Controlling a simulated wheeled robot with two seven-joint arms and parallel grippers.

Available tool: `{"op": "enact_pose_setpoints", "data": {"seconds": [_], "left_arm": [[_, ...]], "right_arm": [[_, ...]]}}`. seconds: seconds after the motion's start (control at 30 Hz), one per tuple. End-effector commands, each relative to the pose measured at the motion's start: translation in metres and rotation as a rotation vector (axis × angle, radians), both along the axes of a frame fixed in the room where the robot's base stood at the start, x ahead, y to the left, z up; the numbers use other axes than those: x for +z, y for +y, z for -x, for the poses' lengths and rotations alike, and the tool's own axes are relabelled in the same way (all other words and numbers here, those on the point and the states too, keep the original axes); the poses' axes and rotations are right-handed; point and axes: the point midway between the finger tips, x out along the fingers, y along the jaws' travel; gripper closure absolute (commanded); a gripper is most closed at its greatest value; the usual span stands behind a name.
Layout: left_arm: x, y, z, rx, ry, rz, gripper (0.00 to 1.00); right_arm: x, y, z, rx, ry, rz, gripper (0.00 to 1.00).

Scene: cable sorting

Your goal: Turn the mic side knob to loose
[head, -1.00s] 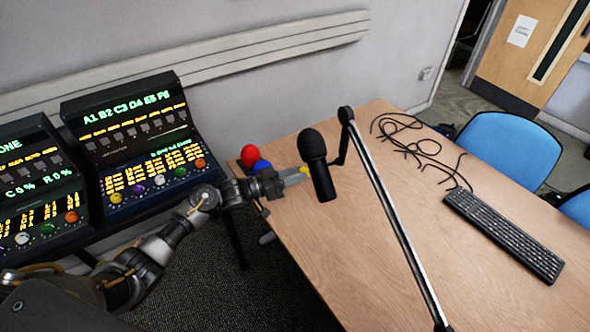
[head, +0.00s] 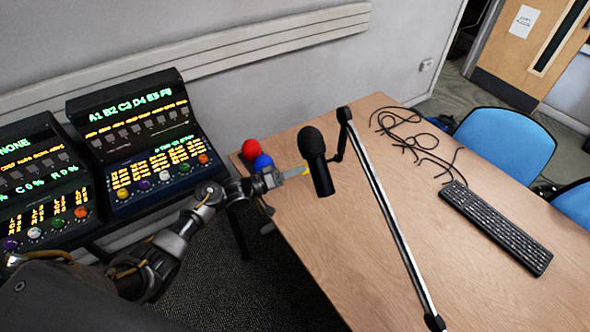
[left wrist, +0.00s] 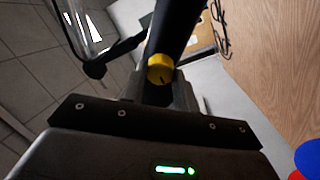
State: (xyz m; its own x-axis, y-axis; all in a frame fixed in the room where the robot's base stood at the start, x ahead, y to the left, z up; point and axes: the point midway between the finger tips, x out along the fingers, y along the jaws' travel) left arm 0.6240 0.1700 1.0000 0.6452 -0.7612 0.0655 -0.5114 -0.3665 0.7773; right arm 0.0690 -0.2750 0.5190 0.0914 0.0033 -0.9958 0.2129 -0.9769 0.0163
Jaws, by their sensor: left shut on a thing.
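The black microphone (head: 316,163) hangs from a boom arm (head: 388,205) over the table. Its yellow side knob (head: 304,169) faces left, toward my left gripper, and is partly covered by it in the head view. The knob (left wrist: 160,68) shows at the centre of the left wrist view, with a dark mark on its face and the microphone body (left wrist: 175,28) behind it. My left gripper (head: 297,172) reaches in from the left and is shut on the knob. Its fingers (left wrist: 160,90) show just below the knob's face. My right gripper is not in view.
A red ball-like thing (head: 251,149) and a blue one (head: 263,161) are at the table's left edge, close to my left wrist. Lit consoles (head: 140,140) stand at left. Loose black cables (head: 420,140) and a keyboard (head: 495,228) lie on the table (head: 370,270).

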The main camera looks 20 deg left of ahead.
Motion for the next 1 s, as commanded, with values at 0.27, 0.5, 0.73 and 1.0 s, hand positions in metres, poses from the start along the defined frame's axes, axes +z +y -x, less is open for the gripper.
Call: {"op": "enact_pose_setpoints", "data": {"seconds": [0.27, 0.5, 0.73, 1.0], "left_arm": [[0.0000, 0.0000, 0.0000, 0.000, 0.006, 0.006, 0.93], [0.0001, 0.0000, -0.0002, 0.000, 0.005, 0.005, 0.60], [0.0001, 0.0000, -0.0002, 0.000, 0.004, 0.004, 0.49], [-0.0028, 0.0087, 0.0068, 0.001, 0.005, 0.004, 0.49]], "right_arm": [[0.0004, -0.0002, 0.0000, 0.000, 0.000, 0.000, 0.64], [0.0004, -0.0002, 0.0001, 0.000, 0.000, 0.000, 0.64], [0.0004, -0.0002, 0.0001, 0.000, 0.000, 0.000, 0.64], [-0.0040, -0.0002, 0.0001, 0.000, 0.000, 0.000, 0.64]]}}
